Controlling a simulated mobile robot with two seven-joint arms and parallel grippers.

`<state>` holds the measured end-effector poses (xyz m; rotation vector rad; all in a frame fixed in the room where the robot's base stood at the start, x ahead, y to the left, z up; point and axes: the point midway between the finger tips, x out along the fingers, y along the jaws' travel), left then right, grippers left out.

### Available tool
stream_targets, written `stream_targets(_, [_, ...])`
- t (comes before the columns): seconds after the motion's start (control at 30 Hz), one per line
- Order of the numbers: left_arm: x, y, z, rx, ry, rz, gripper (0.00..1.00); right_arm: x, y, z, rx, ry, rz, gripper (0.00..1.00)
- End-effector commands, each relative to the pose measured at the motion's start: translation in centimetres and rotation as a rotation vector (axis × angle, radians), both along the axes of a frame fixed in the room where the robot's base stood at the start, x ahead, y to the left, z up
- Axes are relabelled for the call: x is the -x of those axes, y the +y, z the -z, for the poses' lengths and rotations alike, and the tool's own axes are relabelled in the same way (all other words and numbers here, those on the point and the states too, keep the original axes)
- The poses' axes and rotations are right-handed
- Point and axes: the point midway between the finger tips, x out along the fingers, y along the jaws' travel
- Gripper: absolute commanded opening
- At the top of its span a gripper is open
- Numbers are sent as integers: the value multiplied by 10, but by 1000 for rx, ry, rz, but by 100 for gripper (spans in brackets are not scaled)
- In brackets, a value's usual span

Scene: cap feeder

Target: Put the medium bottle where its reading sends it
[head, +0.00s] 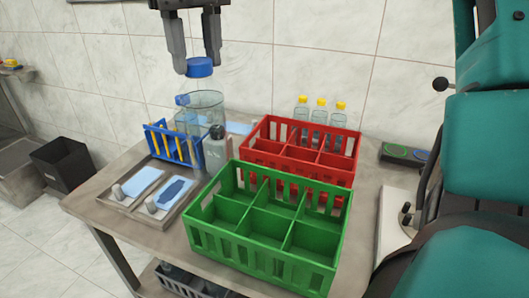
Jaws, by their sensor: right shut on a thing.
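My right gripper (197,64) hangs from the top of the head view, its two fingers pointing down on either side of a blue cap. It is shut on a clear bottle (210,83) by this blue cap (200,67). The bottle looks upright; its lower part overlaps other clear glassware, so its base is hard to make out. Another clear bottle with a smaller blue cap (182,99) stands just left and below. I cannot tell from sizes alone which bottle is the medium one. No reading is legible. My left gripper is not in view.
A green crate (262,262) with empty compartments stands in front. A blue rack (172,145), a grey dark-capped bottle (217,150) and two trays (155,213) are left. A black bin (62,163) stands on the floor; two ringed pads (404,153) are right.

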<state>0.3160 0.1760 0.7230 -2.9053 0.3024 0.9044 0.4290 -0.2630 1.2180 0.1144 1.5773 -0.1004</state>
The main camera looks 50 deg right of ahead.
Motion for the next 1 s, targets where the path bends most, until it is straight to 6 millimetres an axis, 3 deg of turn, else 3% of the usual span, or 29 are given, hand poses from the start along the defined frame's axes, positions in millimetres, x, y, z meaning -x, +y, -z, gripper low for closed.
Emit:
stream_targets(0.17, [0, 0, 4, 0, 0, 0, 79, 0, 0, 23, 0, 3, -2, 17])
stream_targets(0.6, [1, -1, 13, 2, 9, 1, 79, 1, 0, 131, -2, 3, 0, 17])
stream_targets(0.73, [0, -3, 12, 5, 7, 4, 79, 1, 1, 149, -2, 1, -1, 17])
stream_targets(1.0, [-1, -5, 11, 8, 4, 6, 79, 1, 0, 168, -1, 1, -1, 17])
